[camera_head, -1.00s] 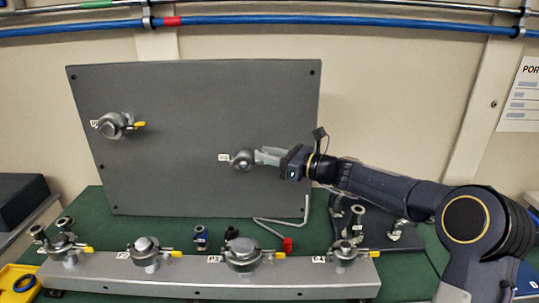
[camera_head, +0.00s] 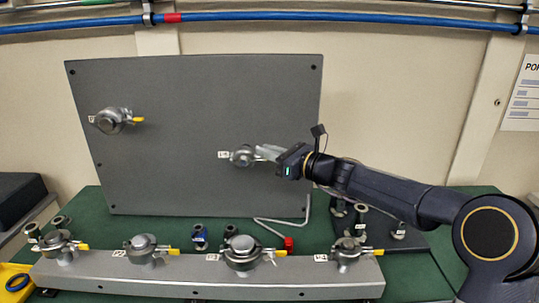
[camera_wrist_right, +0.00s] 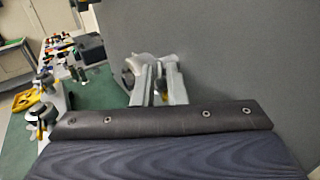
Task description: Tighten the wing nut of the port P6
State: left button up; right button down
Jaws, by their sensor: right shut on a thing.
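The port (camera_head: 242,157) on the right of the upright grey panel (camera_head: 200,90) is a round metal clamp with a small white label beside it, too small to read surely; I take it for P6. My right gripper (camera_head: 263,152) reaches it from the right, its pale fingers shut at the clamp's right side. The wing nut is hidden behind the fingers in the head view. In the right wrist view the fingers (camera_wrist_right: 160,85) point at the clamp (camera_wrist_right: 138,68), and a bit of yellow (camera_wrist_right: 166,98) shows between them. My left gripper is not in view.
Another clamped port (camera_head: 112,120) with a yellow wing nut sits at the panel's left. A grey manifold (camera_head: 200,279) with several clamped ports runs along the front. A hex key (camera_head: 283,230) with a red part and loose fittings lie on the green bench between.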

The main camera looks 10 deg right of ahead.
jog(key=c, duration=1.6)
grip_release()
jog(key=shift+c, duration=0.2)
jog(key=b+v, duration=0.1)
jog(key=v, duration=0.7)
jog(key=s+a+f+n+g+h, duration=0.1)
jog(key=s+a+f+n+g, duration=0.15)
jog(key=s+n, duration=0.5)
jog(key=s+a+f+n+g+h, duration=0.1)
jog(key=s+f+n+g, duration=0.3)
jog(key=s, duration=0.6)
jog(key=s+d+f+n+h, duration=0.1)
jog(key=s+f+n+h, duration=0.1)
jog(key=s+f+n, duration=0.2)
jog(key=s+d+f+n+h, duration=0.2)
jog(key=s+f+n, duration=0.2)
jog(key=s, duration=0.4)
jog(key=s+d+f+n+g+h, duration=0.1)
jog(key=s+d+f+n+h, duration=0.1)
jog(key=s+f+n, duration=0.2)
jog(key=shift+s+d+f+n, duration=0.15)
jog(key=shift+s+n, duration=0.9)
jog(key=shift+s, duration=0.15)
